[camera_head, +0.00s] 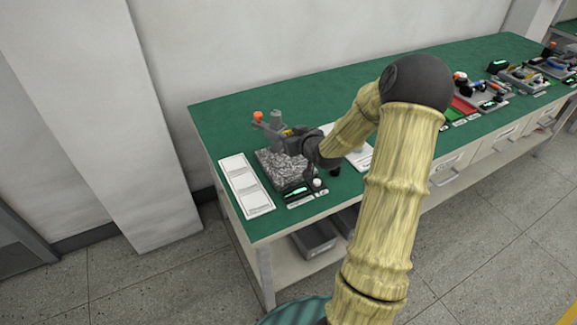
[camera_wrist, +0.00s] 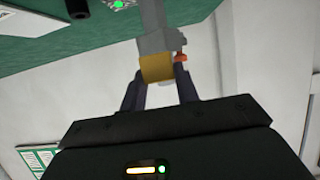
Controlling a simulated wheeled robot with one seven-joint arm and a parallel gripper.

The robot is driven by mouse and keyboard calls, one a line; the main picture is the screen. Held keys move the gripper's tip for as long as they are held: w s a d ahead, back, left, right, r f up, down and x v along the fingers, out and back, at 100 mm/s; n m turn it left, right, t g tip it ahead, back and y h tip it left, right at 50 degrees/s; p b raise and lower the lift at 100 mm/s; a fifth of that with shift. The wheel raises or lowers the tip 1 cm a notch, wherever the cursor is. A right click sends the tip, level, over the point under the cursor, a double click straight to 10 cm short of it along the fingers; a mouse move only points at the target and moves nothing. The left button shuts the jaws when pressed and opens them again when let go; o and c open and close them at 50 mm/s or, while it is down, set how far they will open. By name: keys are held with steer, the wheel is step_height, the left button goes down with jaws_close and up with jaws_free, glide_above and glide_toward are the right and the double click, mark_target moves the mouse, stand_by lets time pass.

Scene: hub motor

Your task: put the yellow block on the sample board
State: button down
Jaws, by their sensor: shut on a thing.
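The yellow block (camera_wrist: 157,69) is between the fingertips of my gripper (camera_wrist: 158,85) in the wrist view, and the fingers are shut on it. In the head view a small yellow patch of it (camera_head: 287,132) shows at the end of my gripper (camera_head: 290,142), above the back of the grey speckled plate. A white board with framed panels (camera_head: 246,187) lies flat at the left end of the green table; it looks like the sample board, but its print is too small to read. No block shows on it.
The grey speckled plate (camera_head: 275,165) belongs to a device with a grey post (camera_head: 276,118), an orange knob (camera_head: 258,117) and a lit display (camera_head: 297,193). A white sheet (camera_head: 359,157) lies partly behind my arm. Several devices crowd the table's far right. The green table's (camera_head: 225,118) back left is clear.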

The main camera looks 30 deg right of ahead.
glide_above(290, 167)
steer(key=shift+f, duration=2.95)
steer(key=shift+f, duration=1.85)
steer(key=shift+f, duration=0.2)
steer(key=c, duration=1)
jaws_free()
steer(key=shift+c, duration=0.2)
